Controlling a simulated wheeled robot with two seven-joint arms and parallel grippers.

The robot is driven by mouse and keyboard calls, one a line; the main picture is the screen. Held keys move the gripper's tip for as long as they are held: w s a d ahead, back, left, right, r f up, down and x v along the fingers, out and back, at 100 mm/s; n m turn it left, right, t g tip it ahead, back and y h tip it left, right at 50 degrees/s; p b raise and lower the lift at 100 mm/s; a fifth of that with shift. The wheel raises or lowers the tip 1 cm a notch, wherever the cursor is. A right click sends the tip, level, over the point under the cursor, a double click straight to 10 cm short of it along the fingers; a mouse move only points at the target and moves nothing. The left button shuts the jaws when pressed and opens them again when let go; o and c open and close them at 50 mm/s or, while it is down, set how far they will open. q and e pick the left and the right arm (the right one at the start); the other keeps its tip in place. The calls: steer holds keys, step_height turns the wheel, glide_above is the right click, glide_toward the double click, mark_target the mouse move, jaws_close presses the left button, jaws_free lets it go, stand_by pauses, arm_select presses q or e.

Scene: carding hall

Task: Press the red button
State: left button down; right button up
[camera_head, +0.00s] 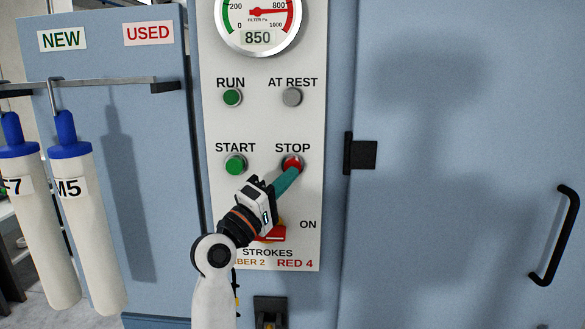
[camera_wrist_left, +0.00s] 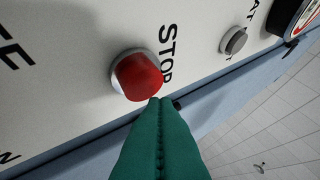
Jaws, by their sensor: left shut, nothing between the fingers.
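The red button (camera_head: 291,162) sits in a silver ring under the word STOP on the white panel (camera_head: 225,200). In the left wrist view the red button (camera_wrist_left: 139,76) shows large and domed, just beyond my fingertips. My left gripper (camera_head: 295,171) comes up from below, its green fingers shut together with nothing between them. In the left wrist view the fingertips of my left gripper (camera_wrist_left: 158,101) lie at the button's lower right edge; I cannot tell whether they touch it. My right gripper is not in view.
The green START button (camera_head: 235,164) is left of STOP. RUN (camera_head: 232,97) and AT REST (camera_head: 292,97) lamps are above, under a gauge (camera_head: 258,14) reading 850. A red switch (camera_head: 271,235) is partly hidden behind my wrist. A black door handle (camera_head: 556,237) protrudes at right.

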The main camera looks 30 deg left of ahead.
arm_select(q)
steer(key=shift+s+d+p, duration=0.25)
steer(key=shift+s+d, duration=0.2)
steer(key=shift+s, duration=0.25)
steer(key=shift+s+d+p, duration=0.2)
steer(key=shift+s+d, duration=0.2)
steer(key=shift+s, duration=0.35)
steer(key=shift+s+d+p, duration=0.25)
steer(key=shift+s+d, duration=0.2)
steer(key=shift+s, duration=0.25)
